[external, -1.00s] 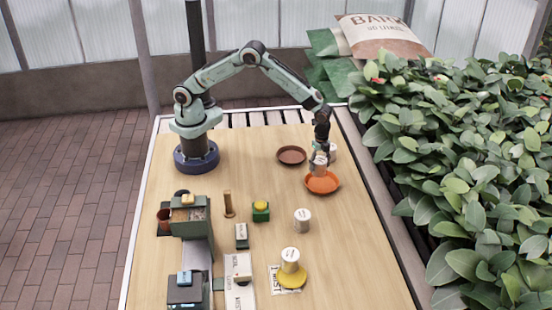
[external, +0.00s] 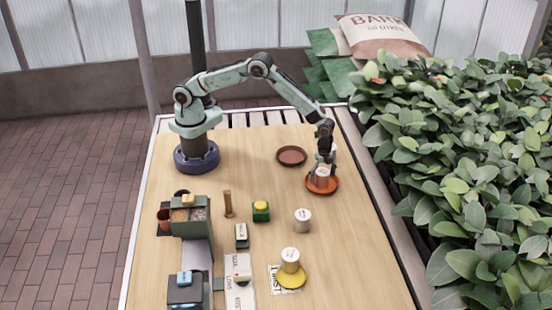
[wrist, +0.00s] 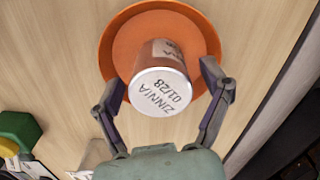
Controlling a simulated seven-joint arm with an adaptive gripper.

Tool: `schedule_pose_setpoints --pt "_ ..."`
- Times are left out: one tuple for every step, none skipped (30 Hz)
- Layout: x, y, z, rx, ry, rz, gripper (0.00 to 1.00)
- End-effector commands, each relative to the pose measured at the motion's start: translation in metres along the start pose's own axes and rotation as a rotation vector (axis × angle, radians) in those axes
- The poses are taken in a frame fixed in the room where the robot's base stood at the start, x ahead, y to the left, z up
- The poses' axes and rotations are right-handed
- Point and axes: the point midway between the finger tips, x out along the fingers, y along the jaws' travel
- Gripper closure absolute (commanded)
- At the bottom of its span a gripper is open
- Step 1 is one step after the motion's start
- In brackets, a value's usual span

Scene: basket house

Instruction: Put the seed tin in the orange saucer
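A tin (external: 322,172) stands in the orange saucer (external: 334,188) at the right of the table. In the wrist view its pale lid (wrist: 160,92) reads "ZINNIA 01/28", and the orange saucer (wrist: 118,38) lies around its base. My gripper (wrist: 160,88) is open, with one finger on each side of the tin and a visible gap on both sides. In the external view my gripper (external: 322,163) is low over the saucer and partly covers the tin.
Another tin (external: 303,220) stands on bare table, and one (external: 290,257) sits on a yellow saucer (external: 291,281). A brown saucer (external: 291,156) is empty. A green block with a yellow top (external: 261,211) and a dark green machine (external: 190,220) stand left. Plants (external: 460,170) border the right edge.

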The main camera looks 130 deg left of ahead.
Motion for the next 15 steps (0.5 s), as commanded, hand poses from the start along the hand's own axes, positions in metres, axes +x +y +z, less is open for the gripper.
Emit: schedule_pose_setpoints --pt "0.0 0.0 0.0 0.0 0.0 0.0 0.22" --pt "0.0 0.0 0.0 0.0 0.0 0.0 0.22" --pt "0.0 0.0 0.0 0.0 0.0 0.0 0.22" --pt "0.0 0.0 0.0 0.0 0.0 0.0 0.22" --pt "0.0 0.0 0.0 0.0 0.0 0.0 0.22" --pt "-0.001 0.0 0.0 0.0 0.0 0.0 0.22" --pt "-0.003 0.0 0.0 0.0 0.001 -0.001 0.22" --pt "-0.005 0.0 0.0 0.0 0.001 -0.001 0.22" --pt "-0.01 -0.001 -0.001 0.0 0.002 -0.002 0.22" --pt "-0.015 -0.001 -0.001 0.0 0.002 -0.003 0.22" --pt "-0.02 -0.001 -0.001 0.0 0.002 -0.002 0.22" --pt "-0.028 -0.001 -0.001 0.0 0.004 -0.004 0.22" --pt "-0.035 -0.001 -0.001 0.0 0.003 -0.003 0.22" --pt "-0.042 -0.001 -0.001 0.0 0.004 -0.004 0.22" --pt "-0.052 -0.001 -0.001 0.0 0.003 -0.004 0.22"
